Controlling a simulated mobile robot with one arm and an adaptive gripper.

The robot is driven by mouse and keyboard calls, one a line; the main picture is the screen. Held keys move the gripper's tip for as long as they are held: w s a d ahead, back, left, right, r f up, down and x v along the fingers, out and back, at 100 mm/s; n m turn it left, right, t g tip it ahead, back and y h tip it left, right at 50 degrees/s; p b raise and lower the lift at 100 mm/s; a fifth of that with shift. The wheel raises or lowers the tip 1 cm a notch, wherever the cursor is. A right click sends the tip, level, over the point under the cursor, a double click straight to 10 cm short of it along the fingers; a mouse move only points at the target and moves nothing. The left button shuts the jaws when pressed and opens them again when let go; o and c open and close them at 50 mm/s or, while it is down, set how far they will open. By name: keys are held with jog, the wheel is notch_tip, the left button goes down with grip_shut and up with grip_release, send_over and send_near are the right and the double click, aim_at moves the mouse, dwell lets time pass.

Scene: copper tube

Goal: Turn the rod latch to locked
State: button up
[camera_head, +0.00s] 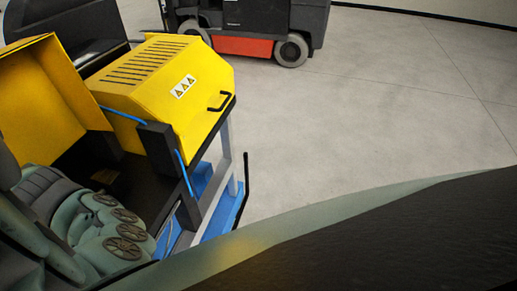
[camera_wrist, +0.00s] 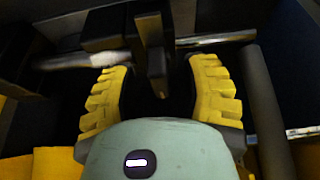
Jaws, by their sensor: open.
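In the wrist view, my gripper (camera_wrist: 160,66) is open, with its two yellow ridged fingers spread apart. A dark upright piece (camera_wrist: 154,62), which looks like the latch handle, stands between the fingers with space on both sides. A shiny metal rod (camera_wrist: 214,40) runs crosswise just beyond the fingertips, partly hidden behind the dark piece. I cannot tell whether a finger touches either one. In the head view, my green arm reaches low at the left, and my gripper and the rod latch cannot be made out.
A yellow machine cover (camera_head: 160,75) with a black handle (camera_head: 221,101) sits on a blue-and-grey frame (camera_head: 214,188). An open yellow panel (camera_head: 42,85) stands to its left. A forklift (camera_head: 250,28) is parked behind. The grey floor (camera_head: 370,110) to the right is clear.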

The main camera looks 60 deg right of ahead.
dwell(0.3)
grip_shut()
dwell(0.3)
